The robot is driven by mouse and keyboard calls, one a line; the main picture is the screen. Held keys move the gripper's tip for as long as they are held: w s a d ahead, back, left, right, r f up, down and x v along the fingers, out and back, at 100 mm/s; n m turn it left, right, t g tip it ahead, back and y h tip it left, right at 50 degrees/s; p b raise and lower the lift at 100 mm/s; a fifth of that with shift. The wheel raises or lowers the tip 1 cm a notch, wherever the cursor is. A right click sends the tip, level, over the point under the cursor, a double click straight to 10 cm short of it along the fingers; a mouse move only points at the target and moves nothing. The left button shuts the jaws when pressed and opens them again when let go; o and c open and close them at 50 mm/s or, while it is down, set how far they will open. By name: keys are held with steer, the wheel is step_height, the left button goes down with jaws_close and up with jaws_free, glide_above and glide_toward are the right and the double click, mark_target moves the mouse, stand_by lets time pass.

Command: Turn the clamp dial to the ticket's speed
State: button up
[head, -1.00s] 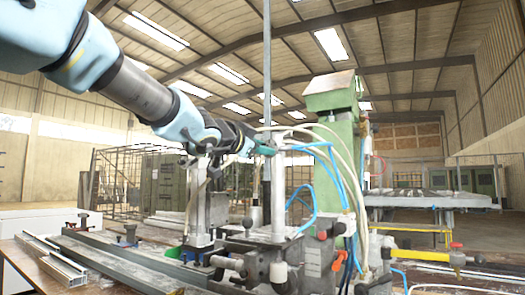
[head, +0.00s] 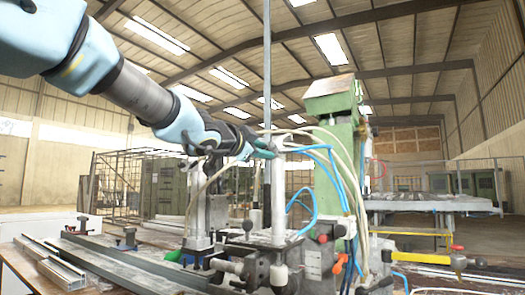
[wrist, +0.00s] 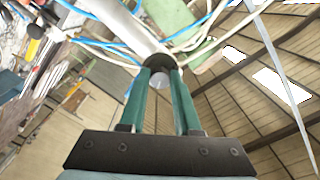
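My gripper (head: 268,148) is beside the upper end of an upright metal cylinder (head: 278,190) on the clamp machine. In the wrist view my gripper's two teal fingers (wrist: 160,72) reach to a dark round knob-like part (wrist: 159,62) at the end of a pale cylinder (wrist: 125,25). The fingertips lie at either side of this part. I cannot tell whether they press on it. A pale grey round face shows between the fingers. I cannot make out dial marks. No readable ticket or speed shows in either view.
Blue and pale hoses (head: 325,160) loop close around my gripper. A green machine column (head: 335,170) stands just to the right. Metal profiles (head: 65,270) lie on the bench at the left. A red-handled valve (head: 457,258) is at the right.

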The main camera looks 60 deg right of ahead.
steer(key=o, duration=0.4)
steer(key=shift+o, duration=0.2)
steer(key=a, duration=1.1)
steer(key=shift+b, duration=0.3)
